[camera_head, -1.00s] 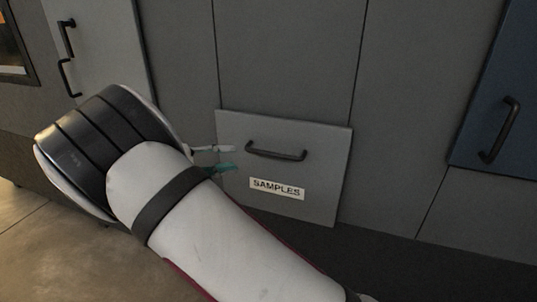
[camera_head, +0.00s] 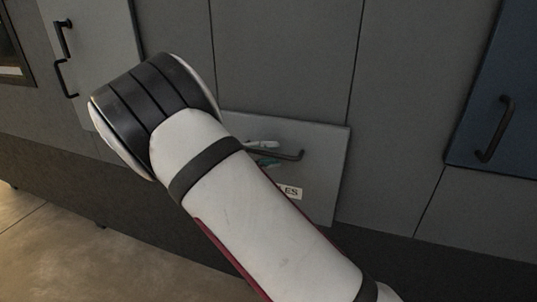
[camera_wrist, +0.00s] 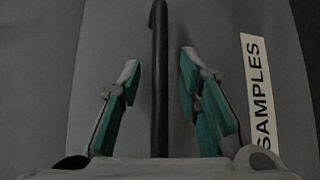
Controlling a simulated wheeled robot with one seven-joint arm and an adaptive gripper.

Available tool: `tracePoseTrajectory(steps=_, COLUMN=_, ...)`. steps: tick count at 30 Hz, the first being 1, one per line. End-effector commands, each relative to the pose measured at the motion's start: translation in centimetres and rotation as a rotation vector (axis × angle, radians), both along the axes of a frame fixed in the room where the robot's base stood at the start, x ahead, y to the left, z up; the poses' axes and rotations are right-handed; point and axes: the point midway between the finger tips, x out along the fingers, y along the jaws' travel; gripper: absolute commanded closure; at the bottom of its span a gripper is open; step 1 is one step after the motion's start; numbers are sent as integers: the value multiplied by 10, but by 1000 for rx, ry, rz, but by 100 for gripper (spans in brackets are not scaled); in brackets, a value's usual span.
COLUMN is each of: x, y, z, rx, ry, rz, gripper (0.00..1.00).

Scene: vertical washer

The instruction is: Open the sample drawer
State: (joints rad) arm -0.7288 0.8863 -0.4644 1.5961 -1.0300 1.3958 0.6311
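The sample drawer (camera_head: 323,160) is a grey panel low in the cabinet front, and its face looks nearly flush with the panels around it. Its label (camera_head: 291,191) is partly hidden by my arm in the head view; the wrist view shows the SAMPLES label (camera_wrist: 260,92) on the right. The black bar handle (camera_head: 290,155) is partly hidden by my gripper (camera_head: 264,153). In the wrist view my gripper (camera_wrist: 160,82) is open, with one teal-padded finger on each side of the handle (camera_wrist: 159,110). A gap shows between each finger and the bar.
A blue panel with a black handle (camera_head: 495,130) is at the right. A light door with two black handles (camera_head: 65,60) is at the upper left. Grey cabinet panels surround the drawer, and bare floor (camera_head: 60,245) lies at the lower left.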

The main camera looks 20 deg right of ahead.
Motion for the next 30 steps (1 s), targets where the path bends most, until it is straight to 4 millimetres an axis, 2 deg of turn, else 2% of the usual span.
tracePoseTrajectory(steps=4, x=0, y=0, z=0, rx=0, ry=0, rz=0, gripper=69)
tracePoseTrajectory(steps=8, x=0, y=0, z=0, rx=0, ry=0, rz=0, gripper=98)
tracePoseTrajectory(steps=9, x=0, y=0, z=0, rx=0, ry=0, rz=0, gripper=100)
tracePoseTrajectory(steps=20, x=-6, y=6, z=1, rx=0, ry=3, rz=2, gripper=100)
tracePoseTrajectory(steps=25, x=-30, y=23, z=2, rx=0, ry=5, rz=5, gripper=100)
tracePoseTrajectory(steps=30, x=-70, y=51, z=4, rx=0, ry=6, rz=6, gripper=100)
